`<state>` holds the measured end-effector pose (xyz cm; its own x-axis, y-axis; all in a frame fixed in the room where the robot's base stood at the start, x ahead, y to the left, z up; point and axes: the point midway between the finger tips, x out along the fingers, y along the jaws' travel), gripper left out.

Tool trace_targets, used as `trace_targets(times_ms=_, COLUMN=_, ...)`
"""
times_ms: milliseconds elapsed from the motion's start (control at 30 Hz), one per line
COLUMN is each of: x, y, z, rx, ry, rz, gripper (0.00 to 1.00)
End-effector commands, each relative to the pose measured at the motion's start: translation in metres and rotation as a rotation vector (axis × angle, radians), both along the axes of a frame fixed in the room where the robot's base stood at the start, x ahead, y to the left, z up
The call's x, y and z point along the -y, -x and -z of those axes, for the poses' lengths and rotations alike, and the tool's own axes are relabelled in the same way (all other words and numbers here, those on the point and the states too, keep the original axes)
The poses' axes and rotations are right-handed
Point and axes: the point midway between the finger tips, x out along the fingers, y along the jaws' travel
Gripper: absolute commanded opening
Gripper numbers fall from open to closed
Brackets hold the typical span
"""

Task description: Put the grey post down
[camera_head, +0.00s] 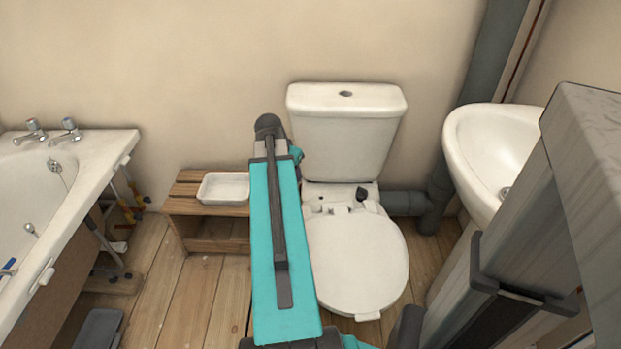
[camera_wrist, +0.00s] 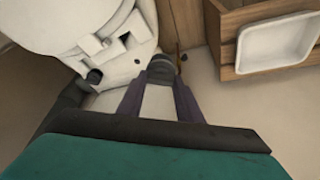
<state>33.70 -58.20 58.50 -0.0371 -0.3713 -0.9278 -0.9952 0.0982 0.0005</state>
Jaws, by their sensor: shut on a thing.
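My gripper (camera_wrist: 160,82) is shut on a short dark grey piece, which looks like the grey post (camera_wrist: 162,70), between its fingertips in the wrist view. It is held beside the rear of the white toilet (camera_wrist: 130,62). Whether the post touches anything below is unclear. In the head view my teal arm hides the gripper and the post. On the toilet (camera_head: 355,262), behind the closed lid, a small dark piece (camera_head: 361,194) stands at the right. It seems to show in the wrist view as a dark round shape (camera_wrist: 94,76).
A white tray (camera_head: 223,188) sits on a low wooden bench (camera_head: 190,207) left of the toilet. The tray also shows in the wrist view (camera_wrist: 278,46). A bathtub (camera_head: 85,185) is at the left, a basin (camera_head: 485,155) at the right. Grey pipes (camera_head: 405,203) run beside the toilet.

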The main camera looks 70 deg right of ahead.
Motion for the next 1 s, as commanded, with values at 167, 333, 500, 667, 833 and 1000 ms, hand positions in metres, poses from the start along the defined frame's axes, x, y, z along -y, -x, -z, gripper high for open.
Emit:
trace_targets(times_ms=167, x=-0.029, y=-0.055, z=-0.020, rx=0.001, ry=-0.003, rz=-0.136, gripper=0.11)
trace_targets(times_ms=333, x=-0.060, y=-0.103, z=-0.038, rx=0.002, ry=-0.007, rz=-0.262, gripper=0.11)
trace_targets(times_ms=500, x=-0.096, y=-0.147, z=-0.055, rx=0.002, ry=-0.010, rz=-0.389, gripper=0.11)
trace_targets(times_ms=667, x=-0.133, y=-0.185, z=-0.072, rx=0.002, ry=-0.012, rz=-0.511, gripper=0.11)
trace_targets(times_ms=833, x=-0.176, y=-0.222, z=-0.090, rx=0.002, ry=-0.014, rz=-0.639, gripper=0.11)
trace_targets(times_ms=1000, x=-0.223, y=-0.255, z=-0.108, rx=0.001, ry=-0.014, rz=-0.770, gripper=0.11)
